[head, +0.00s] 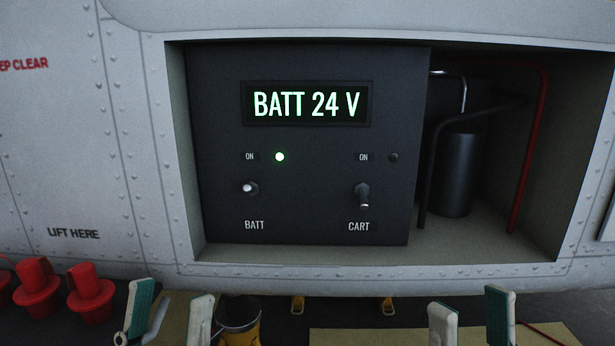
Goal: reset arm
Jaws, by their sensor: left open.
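My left gripper (168,312) is at the bottom left, with its two pale, green-padded fingers spread apart and nothing visible between them. My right gripper (471,315) is at the bottom right, with its fingers also spread and nothing visible between them. Both are below the recessed dark panel (310,210) and apart from it. The panel's display (307,104) reads "BATT 24 V". The BATT switch (249,188) has a lit green lamp (280,157) above it. The CART switch (363,195) points down, and its lamp (394,157) is dark.
The panel sits in an opening in a riveted grey hull (80,130). A dark cylinder (456,175) and a red pipe (531,140) are inside at right. Red plugs (90,292) are at lower left. A yellow-and-black bucket (240,318) stands beside my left gripper in the picture.

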